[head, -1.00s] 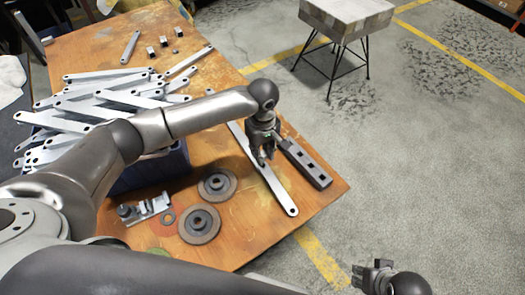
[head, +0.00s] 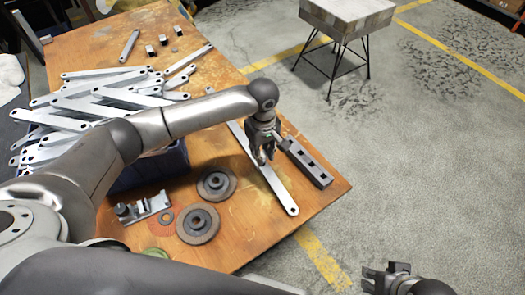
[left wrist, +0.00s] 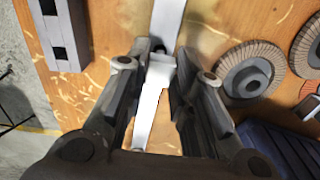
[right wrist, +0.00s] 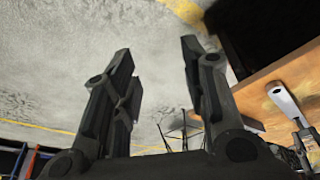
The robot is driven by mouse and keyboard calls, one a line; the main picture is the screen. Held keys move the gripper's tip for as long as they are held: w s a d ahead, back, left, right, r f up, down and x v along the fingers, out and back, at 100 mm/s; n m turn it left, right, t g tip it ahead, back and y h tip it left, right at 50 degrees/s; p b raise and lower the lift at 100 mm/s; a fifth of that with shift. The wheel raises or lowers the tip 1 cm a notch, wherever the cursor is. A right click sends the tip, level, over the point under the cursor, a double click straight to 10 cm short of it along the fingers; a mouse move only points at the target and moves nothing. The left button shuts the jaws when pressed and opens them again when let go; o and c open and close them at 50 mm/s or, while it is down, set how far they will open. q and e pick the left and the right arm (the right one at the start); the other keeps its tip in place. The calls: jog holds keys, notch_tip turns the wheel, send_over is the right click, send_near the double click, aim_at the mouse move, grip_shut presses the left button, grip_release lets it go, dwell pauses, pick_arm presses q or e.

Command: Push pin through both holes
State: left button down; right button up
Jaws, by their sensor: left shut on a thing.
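A long pale metal bar (head: 279,192) with a hole near its front end lies on the wooden table, and it passes under my left gripper (head: 262,158). In the left wrist view the bar (left wrist: 168,16) runs away between the fingers. My left gripper (left wrist: 165,62) is shut on a small light-grey metal piece (left wrist: 158,72), which looks like the pin. Its lower end and the holes beneath are hidden. My right gripper (head: 375,277) is off the table at the lower right. It is open and empty in the right wrist view (right wrist: 156,60).
A dark block with square holes (head: 309,165) lies right of the bar. Two round discs (head: 216,183), a small metal fixture (head: 144,208) and a dark blue bin (head: 172,172) are to the left. Many metal bars (head: 88,90) are piled behind. A stool (head: 345,18) stands on the floor.

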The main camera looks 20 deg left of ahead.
jog(key=shift+f, duration=0.1)
dwell(0.4)
jog(key=shift+w+f, duration=0.1)
jog(key=shift+f, duration=0.35)
pick_arm(q)
jog(key=shift+p, duration=0.3)
pick_arm(e)
jog(key=shift+w+f, duration=0.2)
jog(key=shift+w, duration=0.1)
jog(key=shift+f, duration=0.1)
jog(key=shift+w+f, duration=0.1)
jog(key=shift+f, duration=0.15)
jog(key=shift+a, duration=0.1)
jog(key=shift+f, duration=0.45)
